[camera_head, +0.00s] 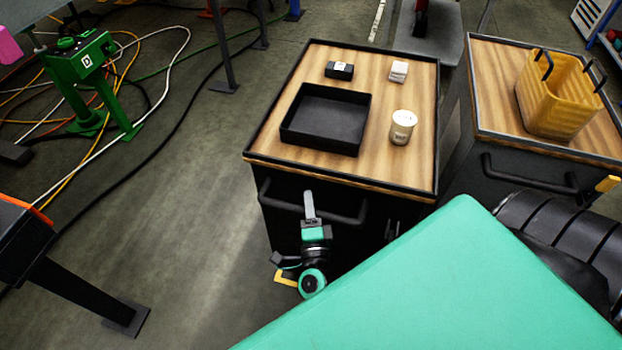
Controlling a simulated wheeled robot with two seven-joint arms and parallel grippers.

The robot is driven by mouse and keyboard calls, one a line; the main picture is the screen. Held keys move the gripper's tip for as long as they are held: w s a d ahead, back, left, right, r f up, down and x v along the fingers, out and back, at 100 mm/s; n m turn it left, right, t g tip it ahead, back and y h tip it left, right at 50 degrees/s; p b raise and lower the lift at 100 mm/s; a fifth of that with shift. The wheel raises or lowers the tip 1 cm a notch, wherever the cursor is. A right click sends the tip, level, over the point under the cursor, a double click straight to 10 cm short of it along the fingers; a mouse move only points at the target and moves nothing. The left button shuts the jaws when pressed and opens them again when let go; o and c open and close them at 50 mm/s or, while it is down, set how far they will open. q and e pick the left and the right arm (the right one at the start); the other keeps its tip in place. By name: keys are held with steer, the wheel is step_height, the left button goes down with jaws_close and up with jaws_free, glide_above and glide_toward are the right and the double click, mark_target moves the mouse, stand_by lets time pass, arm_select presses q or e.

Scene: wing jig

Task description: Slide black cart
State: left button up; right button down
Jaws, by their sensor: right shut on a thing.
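The black cart (350,177) stands in the middle of the view, with a wood-look top inside a black rim. A black bar handle (345,214) runs along its near side. The fingers hide the grasped stretch of the handle. My teal arm covers the lower right of the view and hides part of the floor and the cart's lower right side. My left gripper is not in view.
A second cart (495,118) with a yellow basket (557,95) stands close at the right. Cables and a green stand (90,85) are at the left. Floor (190,200) left of the cart is clear.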

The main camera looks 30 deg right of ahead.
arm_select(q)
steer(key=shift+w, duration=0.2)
arm_select(e)
steer(key=shift+s+a+f, duration=0.1)
steer(key=shift+a+f, duration=0.05)
steer(key=shift+f, duration=0.1)
steer(key=c, duration=1.4)
jaws_free()
steer(key=shift+c, duration=0.2)
steer(key=shift+o, duration=0.9)
steer(key=shift+a+r, duration=0.1)
steer(key=shift+r, duration=0.05)
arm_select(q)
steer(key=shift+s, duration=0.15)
arm_select(e)
steer(key=shift+s, duration=0.2)
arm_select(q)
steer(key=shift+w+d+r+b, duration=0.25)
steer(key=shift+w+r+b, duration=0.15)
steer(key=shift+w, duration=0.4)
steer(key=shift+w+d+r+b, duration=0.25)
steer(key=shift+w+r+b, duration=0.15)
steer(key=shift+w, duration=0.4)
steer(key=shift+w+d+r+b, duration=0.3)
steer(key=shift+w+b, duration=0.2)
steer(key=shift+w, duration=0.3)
arm_select(e)
steer(key=v, duration=1.3)
steer(key=shift+s+a, duration=0.15)
steer(key=shift+s, duration=0.1)
